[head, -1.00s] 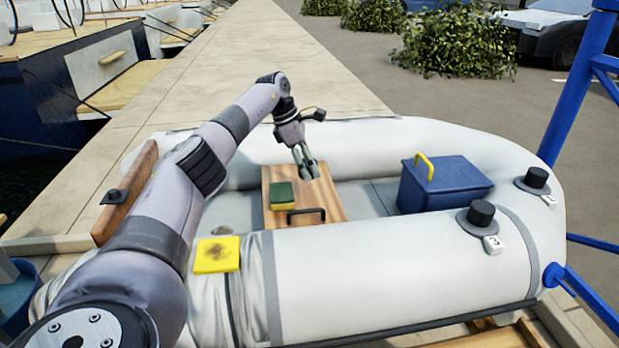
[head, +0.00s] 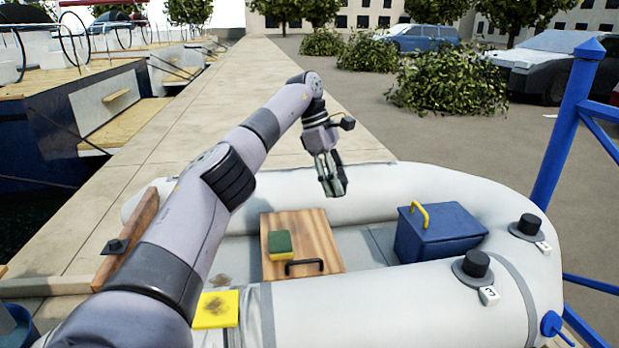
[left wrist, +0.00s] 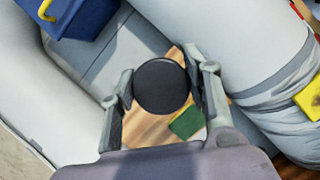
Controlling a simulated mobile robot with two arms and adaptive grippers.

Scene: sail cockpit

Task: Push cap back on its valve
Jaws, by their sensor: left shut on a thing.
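My left gripper (head: 333,188) is shut on a round black cap (left wrist: 161,86), which sits between both fingers in the left wrist view. In the head view the gripper hangs in the air above the inflatable boat (head: 400,305), and the cap is hard to make out there. Two black-capped valves, a nearer one (head: 475,264) and a farther one (head: 528,225), stand on the boat's tube at the right, each with a white tag. I cannot make out an uncapped valve. My right gripper is not in view.
Inside the boat are a wooden board (head: 318,235) with a green sponge (head: 281,243) and a blue box (head: 438,238) with a yellow handle. A stained yellow cloth (head: 215,310) lies on the near tube. A blue post (head: 565,120) stands at the right.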

